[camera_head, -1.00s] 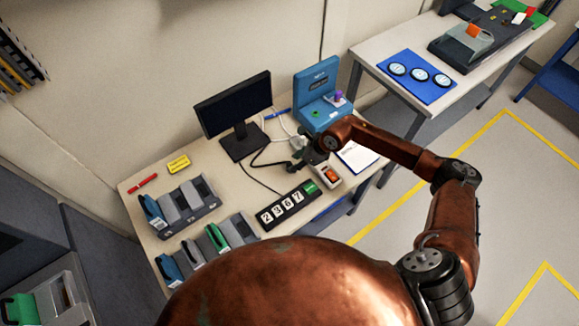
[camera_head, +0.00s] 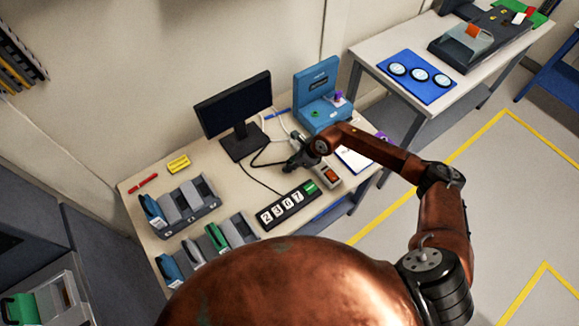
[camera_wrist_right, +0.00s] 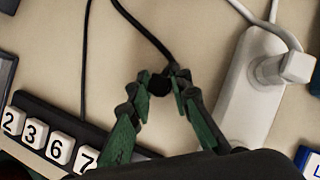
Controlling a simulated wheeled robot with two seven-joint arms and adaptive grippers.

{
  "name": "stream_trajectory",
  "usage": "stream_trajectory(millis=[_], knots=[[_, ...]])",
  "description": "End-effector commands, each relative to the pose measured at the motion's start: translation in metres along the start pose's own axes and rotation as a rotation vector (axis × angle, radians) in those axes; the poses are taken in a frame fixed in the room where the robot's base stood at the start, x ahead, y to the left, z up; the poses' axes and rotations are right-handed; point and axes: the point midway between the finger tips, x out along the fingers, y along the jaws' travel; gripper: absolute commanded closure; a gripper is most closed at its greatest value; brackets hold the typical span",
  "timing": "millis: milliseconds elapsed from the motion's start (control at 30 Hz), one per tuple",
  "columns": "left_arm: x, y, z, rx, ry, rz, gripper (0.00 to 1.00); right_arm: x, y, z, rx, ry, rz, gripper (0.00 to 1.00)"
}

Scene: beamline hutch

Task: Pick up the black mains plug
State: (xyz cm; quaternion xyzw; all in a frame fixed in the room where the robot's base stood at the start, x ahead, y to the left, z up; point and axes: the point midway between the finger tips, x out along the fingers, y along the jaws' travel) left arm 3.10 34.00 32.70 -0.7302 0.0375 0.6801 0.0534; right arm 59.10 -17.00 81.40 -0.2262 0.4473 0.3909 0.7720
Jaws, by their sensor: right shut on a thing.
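The black mains plug (camera_wrist_right: 159,84) shows in the right wrist view between the fingertips of my right gripper (camera_wrist_right: 161,92). The fingers are shut on it, hiding part of it. Its black cable (camera_wrist_right: 147,33) runs up and away to the left. In the head view my right gripper (camera_head: 297,160) is over the middle of the desk, and the plug there is too small and dark to tell from the fingers. I cannot tell whether the plug touches the desk. My left gripper is not in view.
A white socket strip (camera_wrist_right: 247,100) with a white plug (camera_wrist_right: 296,67) lies right of the gripper. A number strip (camera_head: 284,206), monitor (camera_head: 234,103), blue device (camera_head: 317,90) and box with an orange switch (camera_head: 331,174) surround it. Grey holders (camera_head: 186,208) stand at the left.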

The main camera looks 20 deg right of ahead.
Motion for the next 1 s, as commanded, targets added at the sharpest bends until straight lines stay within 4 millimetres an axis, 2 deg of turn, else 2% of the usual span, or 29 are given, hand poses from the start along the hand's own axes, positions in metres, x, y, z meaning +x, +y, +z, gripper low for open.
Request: stream_trajectory(millis=[167,467,633,767,1000], knots=[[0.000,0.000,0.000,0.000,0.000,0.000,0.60,0.000,0.000,0.000,0.000,0.000,0.000,1.00],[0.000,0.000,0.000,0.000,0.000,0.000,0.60,-0.002,0.000,0.001,0.000,0.000,-0.001,1.00],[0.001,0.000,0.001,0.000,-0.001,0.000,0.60,-0.012,-0.001,0.007,-0.003,-0.001,-0.002,1.00],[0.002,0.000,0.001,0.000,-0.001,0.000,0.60,-0.029,-0.001,0.017,-0.004,-0.002,-0.003,1.00],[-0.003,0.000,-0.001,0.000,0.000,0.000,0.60,-0.085,0.040,0.026,-0.008,-0.002,-0.002,1.00]])
